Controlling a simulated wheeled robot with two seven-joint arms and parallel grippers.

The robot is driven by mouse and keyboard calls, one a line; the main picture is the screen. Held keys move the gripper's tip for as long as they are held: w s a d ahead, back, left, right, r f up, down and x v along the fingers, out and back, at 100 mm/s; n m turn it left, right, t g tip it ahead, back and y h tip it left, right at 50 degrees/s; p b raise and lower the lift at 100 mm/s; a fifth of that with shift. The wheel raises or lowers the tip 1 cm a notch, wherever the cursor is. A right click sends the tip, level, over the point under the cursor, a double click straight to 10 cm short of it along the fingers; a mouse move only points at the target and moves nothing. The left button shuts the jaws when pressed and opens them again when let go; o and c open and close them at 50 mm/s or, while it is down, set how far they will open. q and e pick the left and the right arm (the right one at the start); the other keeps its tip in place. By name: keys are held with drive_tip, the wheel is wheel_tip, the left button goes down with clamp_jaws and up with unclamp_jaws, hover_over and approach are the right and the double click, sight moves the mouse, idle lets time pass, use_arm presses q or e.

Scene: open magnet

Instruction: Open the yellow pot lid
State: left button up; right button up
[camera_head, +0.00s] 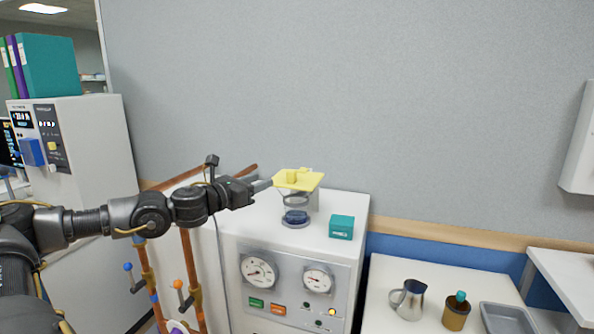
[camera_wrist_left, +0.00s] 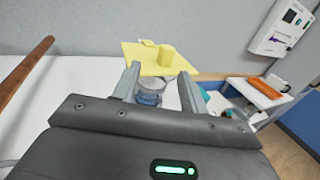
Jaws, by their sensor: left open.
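The yellow lid (camera_head: 298,179) is a flat square plate with a small raised block on top. It sits over a glass pot with dark blue contents (camera_head: 296,212) on top of a white cabinet. My left gripper (camera_head: 262,185) reaches in from the left, at the lid's left edge. In the left wrist view, the lid (camera_wrist_left: 158,58) lies just beyond my open fingers (camera_wrist_left: 160,80), and the pot (camera_wrist_left: 150,92) shows between them. I cannot tell whether the fingers touch the lid. My right gripper is not in view.
A teal box (camera_head: 341,227) stands right of the pot on the cabinet (camera_head: 345,205). Gauges and buttons are on its front. A metal jug (camera_head: 408,300), a brown bottle (camera_head: 456,312) and a grey tray (camera_head: 508,318) are at lower right. Copper pipes (camera_head: 190,265) stand left of the cabinet.

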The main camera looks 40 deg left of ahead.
sight(289, 172)
use_arm(q)
drive_tip(key=w+p, duration=0.1)
drive_tip(key=w, duration=0.2)
drive_tip(key=w+d+p, duration=0.1)
drive_tip(key=w+p, duration=0.1)
drive_tip(key=w, duration=0.2)
drive_tip(key=w+p, duration=0.2)
drive_tip(key=w, duration=0.2)
drive_tip(key=shift+w+d, duration=0.1)
drive_tip(key=shift+d, duration=0.3)
drive_tip(key=shift+w+d, duration=0.1)
drive_tip(key=shift+w, duration=0.35)
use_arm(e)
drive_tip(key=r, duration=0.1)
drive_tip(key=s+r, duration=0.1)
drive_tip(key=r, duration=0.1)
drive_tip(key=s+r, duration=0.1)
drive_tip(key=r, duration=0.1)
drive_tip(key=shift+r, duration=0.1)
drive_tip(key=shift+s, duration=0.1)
use_arm(q)
clamp_jaws()
